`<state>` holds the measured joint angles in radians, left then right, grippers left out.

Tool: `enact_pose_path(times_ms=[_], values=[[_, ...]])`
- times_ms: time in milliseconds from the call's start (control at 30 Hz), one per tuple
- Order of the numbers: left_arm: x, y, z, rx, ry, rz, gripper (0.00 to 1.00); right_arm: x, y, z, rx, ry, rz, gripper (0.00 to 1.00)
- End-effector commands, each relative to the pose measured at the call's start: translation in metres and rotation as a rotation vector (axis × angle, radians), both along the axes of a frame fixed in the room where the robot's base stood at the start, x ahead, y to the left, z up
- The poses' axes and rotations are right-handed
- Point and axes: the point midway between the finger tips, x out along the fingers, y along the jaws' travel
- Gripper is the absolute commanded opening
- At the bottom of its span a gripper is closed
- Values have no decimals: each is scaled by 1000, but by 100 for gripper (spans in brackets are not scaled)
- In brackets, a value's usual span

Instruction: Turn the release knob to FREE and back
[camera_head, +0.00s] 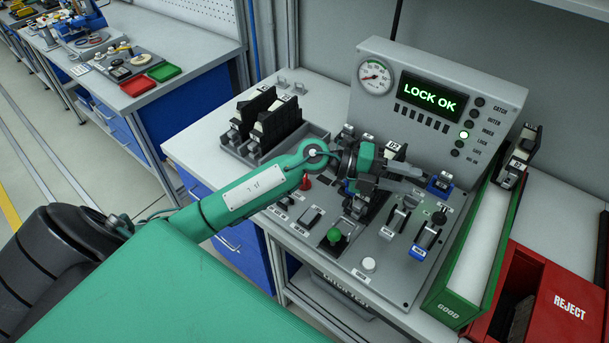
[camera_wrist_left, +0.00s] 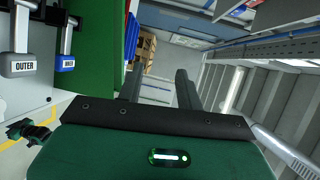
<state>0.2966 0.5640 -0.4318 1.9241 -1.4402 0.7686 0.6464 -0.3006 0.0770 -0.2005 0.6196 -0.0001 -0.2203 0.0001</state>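The control panel (camera_head: 385,262) carries several knobs and levers. The display (camera_head: 428,96) reads "LOCK OK". My left gripper (camera_head: 415,180) is above the panel's middle, fingers pointing right, hiding part of the panel. In the left wrist view its fingers (camera_wrist_left: 160,88) are apart with nothing between them. OUTER (camera_wrist_left: 22,65) and INNER (camera_wrist_left: 67,63) levers show there. My right gripper is not in view.
A gauge (camera_head: 375,76) and one lit lamp (camera_head: 464,134) are on the upright console. A rack with black devices (camera_head: 277,125) stands left of the panel. A green GOOD chute (camera_head: 447,310) and a red REJECT bin (camera_head: 565,305) stand right.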

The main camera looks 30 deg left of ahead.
Motion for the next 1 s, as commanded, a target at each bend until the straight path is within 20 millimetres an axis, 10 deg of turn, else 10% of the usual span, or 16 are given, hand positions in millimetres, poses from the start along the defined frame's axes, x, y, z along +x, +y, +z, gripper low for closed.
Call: enact_pose_path(times_ms=[300, 600, 1000], values=[[26, 99, -70, 729, 166, -123, 36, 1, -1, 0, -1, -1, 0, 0], [39, 237, -68, 1256, 463, 6, 36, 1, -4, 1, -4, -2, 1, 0], [35, 269, -81, 1365, 556, 54, 36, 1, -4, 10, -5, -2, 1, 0]])
